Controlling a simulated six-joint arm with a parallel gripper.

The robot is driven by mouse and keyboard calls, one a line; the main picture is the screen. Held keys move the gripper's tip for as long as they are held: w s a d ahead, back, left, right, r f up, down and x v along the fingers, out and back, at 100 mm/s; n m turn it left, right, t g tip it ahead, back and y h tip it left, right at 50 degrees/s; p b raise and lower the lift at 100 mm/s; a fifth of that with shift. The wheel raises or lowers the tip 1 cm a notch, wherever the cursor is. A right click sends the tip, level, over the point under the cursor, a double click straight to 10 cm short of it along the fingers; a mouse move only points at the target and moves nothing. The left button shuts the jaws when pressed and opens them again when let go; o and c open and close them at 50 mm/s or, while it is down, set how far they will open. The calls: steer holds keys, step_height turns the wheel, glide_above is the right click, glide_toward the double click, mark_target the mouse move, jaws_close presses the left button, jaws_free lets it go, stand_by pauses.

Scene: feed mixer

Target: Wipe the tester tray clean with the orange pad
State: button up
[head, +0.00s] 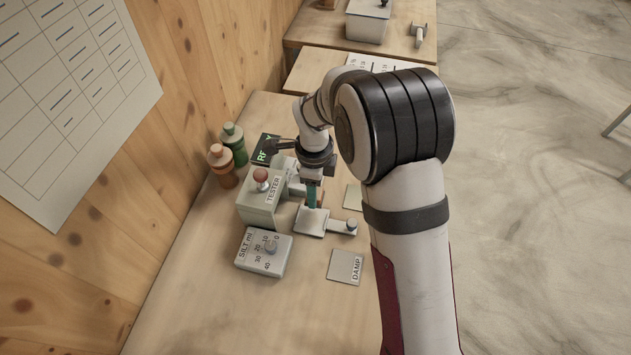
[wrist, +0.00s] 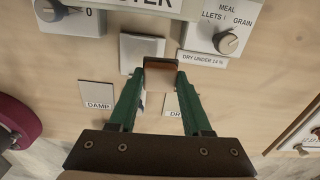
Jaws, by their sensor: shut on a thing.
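My gripper (wrist: 161,80) has green fingers and is shut on the orange pad (wrist: 160,66), a small block with a brownish-orange top and a paler face. In the head view my gripper (head: 312,203) points down over the tester tray (head: 311,224); the pad is hidden there. The tray is a pale square plate in front of the tester (head: 262,205). In the wrist view the tray (wrist: 138,48) lies behind and left of the pad, which covers part of it. I cannot tell whether pad and tray touch.
A silt dial box (head: 263,252) stands left of the tray, and a DAMP plate (head: 345,266) lies in front. The wrist view shows a MEAL/PELLETS/GRAIN knob (wrist: 227,42) at right. Green (head: 234,146) and brown (head: 222,168) bottles stand by the wall.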

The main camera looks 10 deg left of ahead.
mark_target(308, 232)
steer(key=shift+f, duration=1.6)
steer(key=shift+s+f, duration=0.45)
steer(key=shift+f, duration=0.1)
jaws_close()
steer(key=shift+s+f, duration=0.1)
steer(key=shift+s, duration=2.55)
steer(key=shift+w, duration=3.15)
steer(key=shift+r, duration=4.1)
